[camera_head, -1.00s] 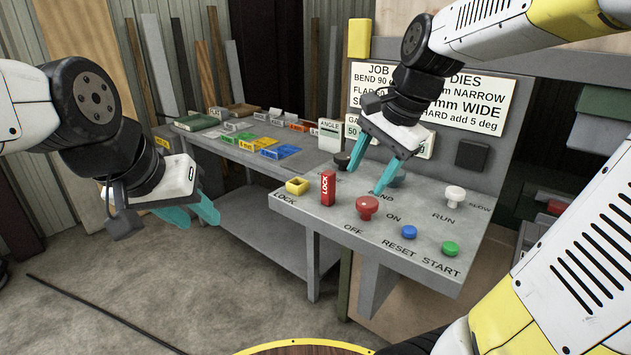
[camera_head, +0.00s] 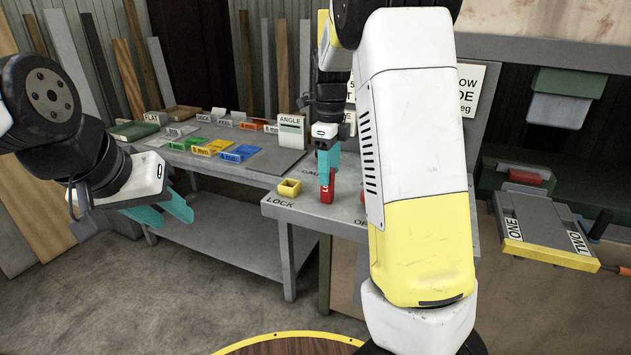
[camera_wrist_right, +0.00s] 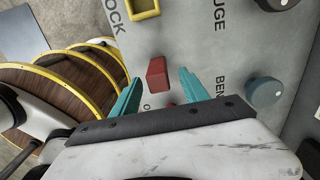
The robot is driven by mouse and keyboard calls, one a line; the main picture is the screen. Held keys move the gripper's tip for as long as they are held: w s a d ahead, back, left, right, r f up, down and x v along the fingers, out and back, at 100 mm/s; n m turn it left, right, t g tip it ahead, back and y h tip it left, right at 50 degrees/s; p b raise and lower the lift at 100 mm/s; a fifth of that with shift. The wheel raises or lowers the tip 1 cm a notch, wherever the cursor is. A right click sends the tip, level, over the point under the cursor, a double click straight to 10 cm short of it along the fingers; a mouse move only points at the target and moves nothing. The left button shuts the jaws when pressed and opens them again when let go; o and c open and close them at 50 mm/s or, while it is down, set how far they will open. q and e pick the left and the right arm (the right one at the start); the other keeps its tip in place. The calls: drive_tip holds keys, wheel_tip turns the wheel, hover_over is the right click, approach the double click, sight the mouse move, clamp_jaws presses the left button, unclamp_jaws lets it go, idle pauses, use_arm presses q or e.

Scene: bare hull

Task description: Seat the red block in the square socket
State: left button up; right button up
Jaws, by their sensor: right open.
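The red block (camera_head: 327,192) stands upright on the grey sloped panel (camera_head: 300,212), to the right of the yellow square socket (camera_head: 290,187), which looks empty. My right gripper (camera_head: 328,172) points down at the block; its teal fingers hide the block's upper part in the head view. In the right wrist view the red block (camera_wrist_right: 157,74) shows between the open fingertips (camera_wrist_right: 160,76), with visible gaps on both sides. The yellow socket (camera_wrist_right: 145,8) is at the top edge there. My left gripper (camera_head: 168,212) hangs empty left of the panel; its finger gap is unclear.
A grey bench (camera_head: 225,165) with colored trays stands behind. A dark round knob (camera_wrist_right: 264,92) is on the panel right of my right gripper. My right arm hides most of the panel's right side. A tray marked ONE and TWO (camera_head: 545,232) is at right.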

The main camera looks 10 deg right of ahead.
drive_tip(key=shift+a+f, duration=0.2)
drive_tip(key=shift+f, duration=1.7)
clamp_jaws()
drive_tip(key=shift+r, duration=0.1)
